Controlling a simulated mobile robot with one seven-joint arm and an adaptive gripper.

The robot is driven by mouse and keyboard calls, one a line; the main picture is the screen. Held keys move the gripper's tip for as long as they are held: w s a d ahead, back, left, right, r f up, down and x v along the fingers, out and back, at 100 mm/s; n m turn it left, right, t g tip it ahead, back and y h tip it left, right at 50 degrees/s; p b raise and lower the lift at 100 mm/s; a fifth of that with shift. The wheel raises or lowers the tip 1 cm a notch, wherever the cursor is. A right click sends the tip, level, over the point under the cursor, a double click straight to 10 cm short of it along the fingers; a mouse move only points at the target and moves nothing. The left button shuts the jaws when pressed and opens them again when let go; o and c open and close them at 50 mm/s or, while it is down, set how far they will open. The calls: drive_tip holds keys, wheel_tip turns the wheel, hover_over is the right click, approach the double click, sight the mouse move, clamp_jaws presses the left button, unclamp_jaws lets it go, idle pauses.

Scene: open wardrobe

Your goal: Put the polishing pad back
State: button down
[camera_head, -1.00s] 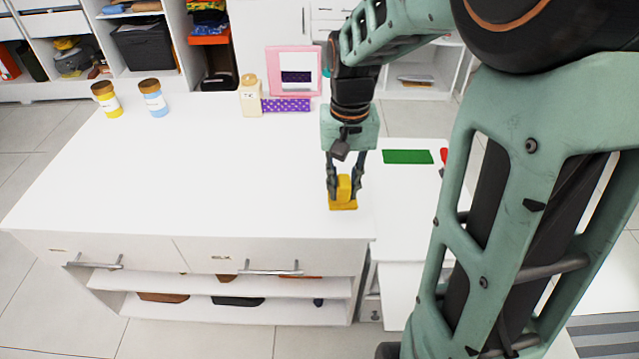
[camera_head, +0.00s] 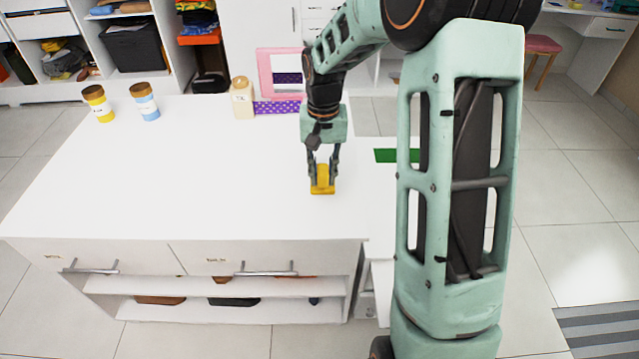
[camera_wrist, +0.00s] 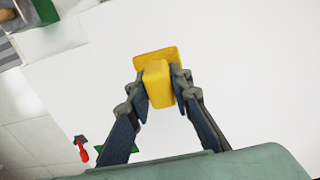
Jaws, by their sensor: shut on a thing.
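The yellow polishing pad (camera_head: 322,187) is a flat block with a raised grip on top. It is near the right front part of the white island top (camera_head: 190,190). My gripper (camera_head: 322,172) points down and is shut on the pad's raised grip. In the wrist view the pad (camera_wrist: 156,60) shows between the two fingers of my gripper (camera_wrist: 158,85), with its flat base beyond them. I cannot tell whether the base touches the white top or hangs just above it.
Yellow (camera_head: 98,104) and blue (camera_head: 145,102) jars stand at the back left. A cream bottle (camera_head: 242,97), a purple dotted box (camera_head: 277,107) and a pink frame (camera_head: 264,72) stand at the back. A green flat item (camera_head: 396,155) lies on a lower surface to the right. The middle top is clear.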

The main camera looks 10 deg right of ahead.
sight(320, 176)
drive_tip(key=w+f, duration=0.2)
drive_tip(key=f, duration=0.1)
drive_tip(key=shift+w+f, duration=0.1)
drive_tip(key=shift+w, duration=0.2)
drive_tip(key=shift+f, duration=1.55)
drive_tip(key=shift+f+b, duration=0.2)
drive_tip(key=shift+b, duration=0.15)
drive_tip(key=c, duration=1.7)
unclamp_jaws()
drive_tip(key=shift+c, duration=0.2)
wheel_tip(320, 176, up, 12)
drive_tip(key=shift+r+p, duration=0.25)
drive_tip(key=shift+p, duration=0.45)
